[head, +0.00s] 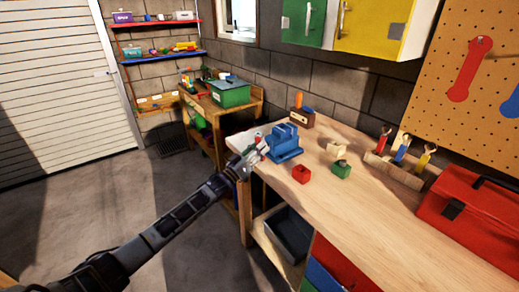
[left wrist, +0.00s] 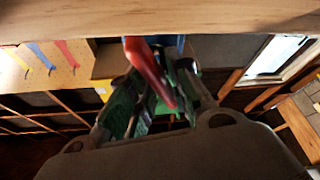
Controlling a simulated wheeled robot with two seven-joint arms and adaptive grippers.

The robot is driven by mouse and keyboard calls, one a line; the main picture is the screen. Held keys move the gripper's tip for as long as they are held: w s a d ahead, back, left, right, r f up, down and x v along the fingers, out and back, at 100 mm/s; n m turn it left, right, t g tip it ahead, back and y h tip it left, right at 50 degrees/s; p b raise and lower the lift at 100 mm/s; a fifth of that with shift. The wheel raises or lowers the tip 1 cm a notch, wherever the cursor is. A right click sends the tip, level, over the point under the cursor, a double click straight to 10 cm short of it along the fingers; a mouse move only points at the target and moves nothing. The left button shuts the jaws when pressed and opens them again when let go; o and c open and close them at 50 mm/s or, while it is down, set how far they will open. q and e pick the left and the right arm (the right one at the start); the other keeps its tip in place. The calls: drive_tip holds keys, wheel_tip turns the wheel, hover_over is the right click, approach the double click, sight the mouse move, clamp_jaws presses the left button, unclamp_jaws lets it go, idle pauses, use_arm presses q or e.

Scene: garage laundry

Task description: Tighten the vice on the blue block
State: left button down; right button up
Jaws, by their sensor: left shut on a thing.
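The blue vice (head: 284,152) stands at the near left end of the wooden workbench. A blue block (head: 287,132) appears to sit in its jaws; it is hard to tell apart from the vice, and I cannot tell how closely the jaws meet it. My left gripper (head: 254,149) is at the vice's left side, over the bench end, shut on the red vice handle (head: 259,138). In the left wrist view, the red handle (left wrist: 149,72) lies between the green-padded fingers of the gripper (left wrist: 155,105). My right gripper is not in view.
A tool rack (head: 393,172) and red toolbox (head: 472,220) stand farther right. The bench front is clear.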

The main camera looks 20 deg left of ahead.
use_arm(q)
drive_tip(key=c, duration=1.5)
unclamp_jaws()
drive_tip(key=shift+a, duration=0.1)
drive_tip(key=shift+s+f, duration=0.15)
